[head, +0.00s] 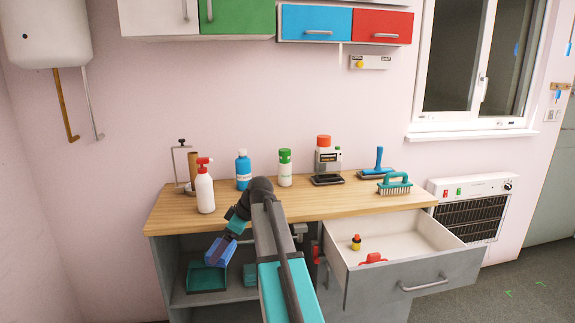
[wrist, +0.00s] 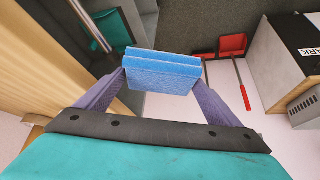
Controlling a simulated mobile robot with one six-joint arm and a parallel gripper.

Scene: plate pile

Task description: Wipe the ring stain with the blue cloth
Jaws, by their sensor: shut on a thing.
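The blue cloth (wrist: 163,72) is a folded, thick pad held between the two purple fingers of my gripper (wrist: 160,82) in the wrist view. In the head view my gripper (head: 216,250) points down in front of the cabinet's open shelf, below the edge of the wooden counter (head: 330,204). A blue shape shows at its tip there, but cloth and fingers are hard to tell apart. My gripper is shut on the cloth. No ring stain can be made out in either view; my arm hides part of the counter front.
The counter carries a white spray bottle (head: 205,190), a blue bottle (head: 243,170), a green-capped can (head: 285,168), a red-topped device (head: 327,160), a blue-handled tool (head: 378,165) and a teal brush (head: 394,183). An open drawer (head: 405,278) juts out at the right. A teal tray (head: 206,279) is on the shelf.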

